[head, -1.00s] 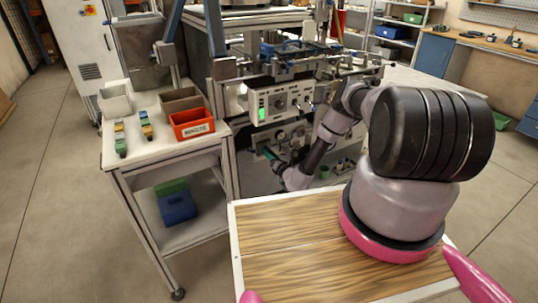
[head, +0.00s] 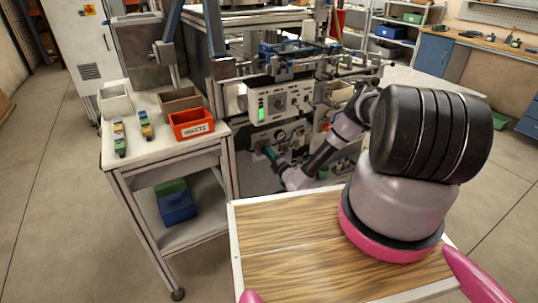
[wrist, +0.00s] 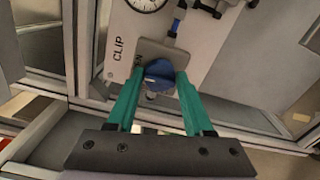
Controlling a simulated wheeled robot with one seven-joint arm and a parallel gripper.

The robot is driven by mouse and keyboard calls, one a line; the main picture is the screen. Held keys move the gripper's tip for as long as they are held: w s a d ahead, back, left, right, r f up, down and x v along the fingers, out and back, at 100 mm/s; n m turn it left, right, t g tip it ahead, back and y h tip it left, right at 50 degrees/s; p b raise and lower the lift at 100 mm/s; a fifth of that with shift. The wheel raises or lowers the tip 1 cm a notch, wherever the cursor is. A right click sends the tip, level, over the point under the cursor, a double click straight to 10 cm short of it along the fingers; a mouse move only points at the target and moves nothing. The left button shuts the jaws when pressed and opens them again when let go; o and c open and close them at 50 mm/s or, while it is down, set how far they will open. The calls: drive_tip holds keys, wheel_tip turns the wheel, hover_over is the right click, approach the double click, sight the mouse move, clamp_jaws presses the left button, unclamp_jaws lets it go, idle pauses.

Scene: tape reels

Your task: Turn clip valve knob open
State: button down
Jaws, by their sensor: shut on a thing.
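The blue clip valve knob (wrist: 159,72) sits on a small grey plate on the light panel (wrist: 217,45), under a round gauge. The word CLIP is printed beside it. A second label by the plate is partly hidden. My gripper (wrist: 158,82) has its two teal fingers on either side of the knob, shut on it. The panel looks tilted in the wrist view. In the head view my gripper (head: 269,153) is at the machine's lower front panel, and the knob is too small to make out there.
A white cart (head: 150,160) with an orange WASTE bin (head: 191,123) and other bins stands left of the machine. A control box (head: 280,103) with a green light sits above my gripper. A blue bin (head: 177,208) is on the cart's lower shelf.

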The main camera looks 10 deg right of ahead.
drive_tip(key=shift+m, duration=0.3)
drive_tip(key=shift+f, duration=0.1)
drive_tip(key=shift+c, duration=1.5)
unclamp_jaws()
drive_tip(key=v, duration=1.1)
drive_tip(key=shift+w, duration=0.1)
